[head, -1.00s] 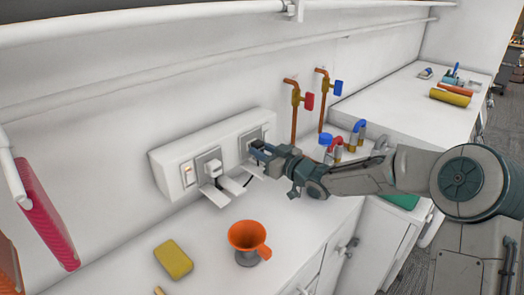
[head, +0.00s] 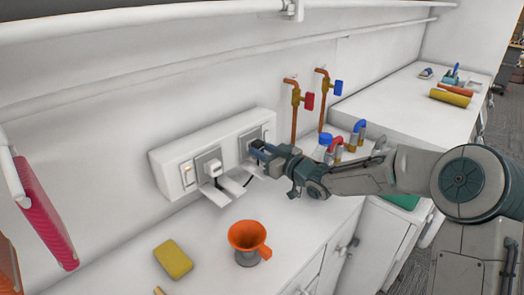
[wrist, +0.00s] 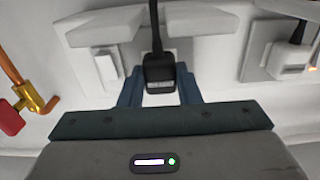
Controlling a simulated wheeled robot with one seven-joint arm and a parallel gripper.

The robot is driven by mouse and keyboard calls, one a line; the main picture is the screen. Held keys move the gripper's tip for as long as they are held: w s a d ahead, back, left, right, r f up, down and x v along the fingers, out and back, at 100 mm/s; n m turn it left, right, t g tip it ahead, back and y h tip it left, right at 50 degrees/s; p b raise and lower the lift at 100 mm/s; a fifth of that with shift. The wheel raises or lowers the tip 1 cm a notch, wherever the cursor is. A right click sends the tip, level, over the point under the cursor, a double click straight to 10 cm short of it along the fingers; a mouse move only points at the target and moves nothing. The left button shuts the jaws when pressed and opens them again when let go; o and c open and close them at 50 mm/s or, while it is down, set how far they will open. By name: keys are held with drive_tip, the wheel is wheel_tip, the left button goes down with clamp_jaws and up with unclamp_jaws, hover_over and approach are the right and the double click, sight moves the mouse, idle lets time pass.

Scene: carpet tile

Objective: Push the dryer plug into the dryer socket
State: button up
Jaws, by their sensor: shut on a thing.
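My gripper (head: 259,151) is at the right end of the white wall socket box (head: 165,165), its blue fingers close to the right socket plate (head: 252,136). In the wrist view my gripper (wrist: 160,92) is shut on a dark plug (wrist: 158,72) with a black cord, which I take for the dryer plug. The plug sits in front of the socket face, whose openings it hides. I cannot tell whether its pins are in the socket or how large any gap is.
A white plug (head: 212,168) is in the left socket and also shows in the wrist view (wrist: 288,54). An orange funnel (head: 248,236) and a yellow sponge (head: 173,259) lie on the counter. Copper pipes with a red valve (head: 309,102) and blue valve (head: 338,88) rise to the right.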

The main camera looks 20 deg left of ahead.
drive_tip(key=shift+w+a, duration=0.2)
drive_tip(key=shift+a, duration=0.3)
idle(0.4)
drive_tip(key=o, duration=1.2)
drive_tip(key=b+v, duration=0.2)
drive_tip(key=v, duration=1.2)
drive_tip(key=shift+a, duration=0.1)
